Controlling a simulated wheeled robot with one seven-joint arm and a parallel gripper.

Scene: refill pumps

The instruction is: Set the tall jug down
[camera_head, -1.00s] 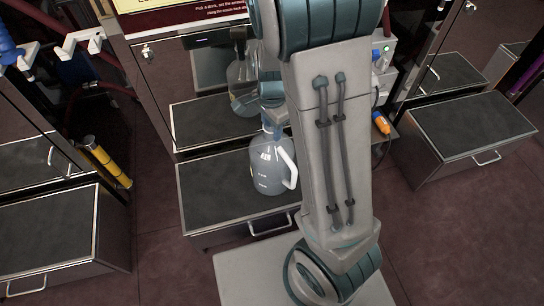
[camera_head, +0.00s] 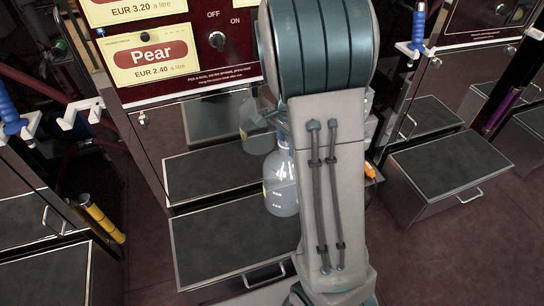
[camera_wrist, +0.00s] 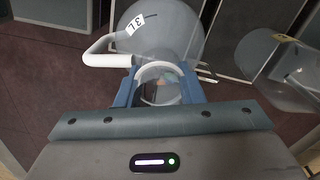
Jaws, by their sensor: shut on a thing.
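The tall jug (camera_head: 279,190) is clear, with a white handle and level marks. In the head view it is upright in front of the mirrored cabinet, its right side hidden behind my arm. My gripper (camera_wrist: 160,90) is shut around its neck, with a blue finger on each side. In the wrist view the jug body (camera_wrist: 172,35) bears a "3 L" label and the white handle (camera_wrist: 108,60) points left. The jug's base appears over the back part of the dark-topped step (camera_head: 215,245). I cannot tell whether it touches.
A mirrored panel (camera_head: 205,165) behind shows the jug's reflection. A "Pear" price sign (camera_head: 151,55) and a knob (camera_head: 217,40) are above. Another dark-topped step (camera_head: 440,165) stands at right. A blue nozzle (camera_head: 9,108) and yellow cylinder (camera_head: 103,222) are at left.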

